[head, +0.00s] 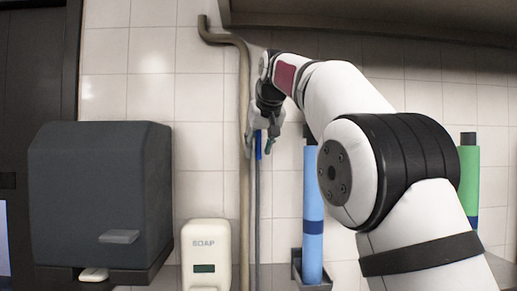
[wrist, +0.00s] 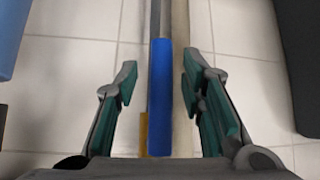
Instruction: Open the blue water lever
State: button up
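The blue water lever (wrist: 159,100) shows large in the wrist view as a long blue bar against the pipes. It lies between the two fingers of my gripper (wrist: 160,90), with a visible gap on each side. The gripper is open, and its teal pads do not appear to touch the lever. In the head view the lever (head: 258,145) is a thin blue strip in front of the pipe, at the tips of my gripper (head: 258,142). The lower ends of the fingers partly hide the area around it.
A tan pipe (head: 244,190) runs down the tiled wall. A soap dispenser (head: 206,255) and a dark dispenser box (head: 98,195) are to the left. A light blue cylinder (head: 313,215) and a green one (head: 469,180) stand to the right. A dark shelf (head: 400,22) overhangs above.

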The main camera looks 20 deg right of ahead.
jog(key=v, duration=1.1)
jog(key=shift+s+r, duration=0.15)
jog(key=shift+s, duration=0.05)
jog(key=s+f+g+b, duration=0.1)
jog(key=s+f, duration=1.5)
jog(key=f, duration=0.3)
jog(key=s+f+g, duration=0.2)
jog(key=s+f, duration=1.5)
jog(key=f, duration=0.2)
jog(key=shift+b, duration=0.4)
jog(key=shift+s+d, duration=0.1)
